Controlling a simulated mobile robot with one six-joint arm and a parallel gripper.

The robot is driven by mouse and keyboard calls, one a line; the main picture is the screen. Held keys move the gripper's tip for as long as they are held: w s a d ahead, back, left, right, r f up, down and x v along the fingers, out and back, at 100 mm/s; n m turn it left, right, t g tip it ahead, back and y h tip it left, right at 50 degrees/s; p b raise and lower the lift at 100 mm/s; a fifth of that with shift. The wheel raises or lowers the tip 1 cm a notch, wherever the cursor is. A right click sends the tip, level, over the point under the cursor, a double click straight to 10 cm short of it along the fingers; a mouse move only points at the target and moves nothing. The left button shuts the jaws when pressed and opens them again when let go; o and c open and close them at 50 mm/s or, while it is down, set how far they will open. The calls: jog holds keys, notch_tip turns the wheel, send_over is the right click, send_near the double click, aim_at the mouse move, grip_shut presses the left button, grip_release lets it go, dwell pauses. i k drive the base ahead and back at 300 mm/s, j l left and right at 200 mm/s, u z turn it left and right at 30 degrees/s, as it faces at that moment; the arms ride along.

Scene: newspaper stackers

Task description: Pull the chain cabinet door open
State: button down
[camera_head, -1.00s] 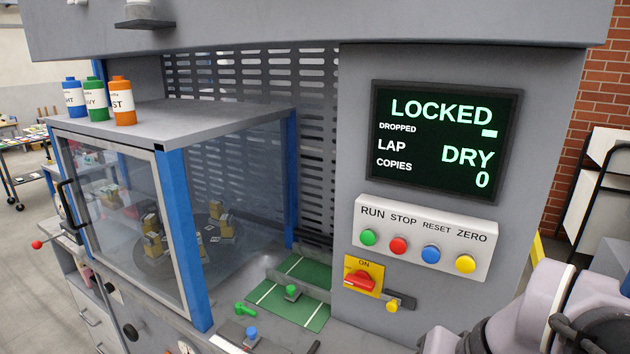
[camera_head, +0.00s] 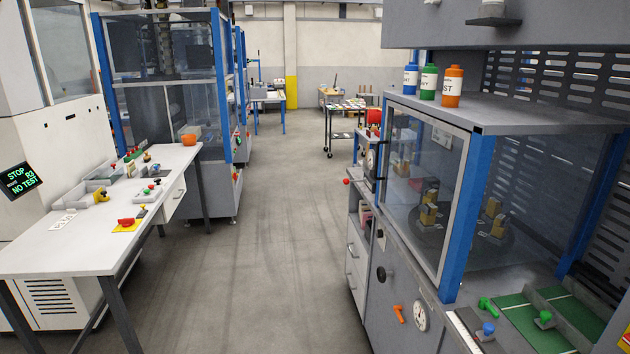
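No label marks a chain cabinet, so I cannot tell for sure which door it is. On the right, a grey lower panel (camera_head: 385,318) under the glass enclosure carries a black round knob (camera_head: 381,273), an orange handle (camera_head: 399,313) and a white dial (camera_head: 421,315). It looks closed, seen at a steep angle. Above it, the framed glass door (camera_head: 428,180) of the enclosure looks shut, with a dark handle on its left side. My gripper is not in view.
A clear grey floor aisle (camera_head: 270,250) runs down the middle. A white workbench (camera_head: 95,225) with small parts stands at left, before a blue-framed glass machine (camera_head: 165,100). Grey drawers (camera_head: 355,250) and a red ball knob (camera_head: 346,181) edge the right side. A cart (camera_head: 343,125) stands farther back.

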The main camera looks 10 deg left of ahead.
aim_at(459, 132)
jog(key=i+j+u, duration=0.1)
jog(key=i+j, duration=0.65)
jog(key=i+j+u, duration=0.1)
jog(key=i+j, duration=0.55)
jog(key=i, duration=0.3)
